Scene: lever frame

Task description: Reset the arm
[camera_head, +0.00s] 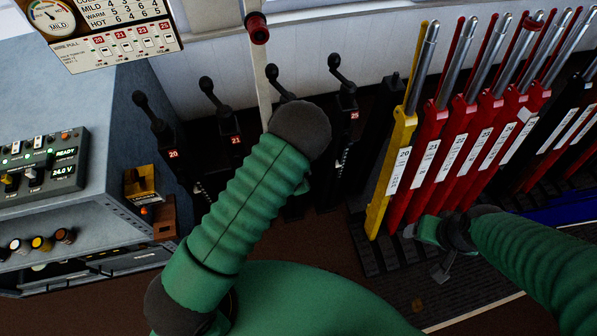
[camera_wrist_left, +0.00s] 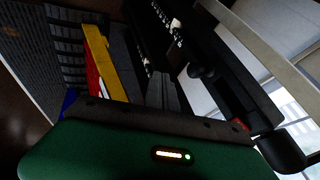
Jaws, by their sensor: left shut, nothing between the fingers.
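A row of black crank-handled units stands at the back. Number 20 (camera_head: 153,122), number 21 (camera_head: 222,112) and number 25 (camera_head: 344,90) show. Another handle (camera_head: 277,84) shows above my left arm, its number hidden. To the right stand a yellow lever (camera_head: 398,150) and several red levers (camera_head: 436,150) with steel handles. The yellow lever also shows in the left wrist view (camera_wrist_left: 103,62). In that view my left gripper (camera_wrist_left: 163,92) is shut and empty, in front of the dark units; my forearm hides it in the head view. My right gripper (camera_head: 442,270) hangs low before the red levers, its fingers unclear.
A grey cabinet (camera_head: 110,120) with a control box (camera_head: 40,165) reading READY and 24.0 V stands left. A card with a dial (camera_head: 110,30) hangs above it. A pale upright bar with a red end (camera_head: 257,30) rises behind my left arm. Dark floor lies in front.

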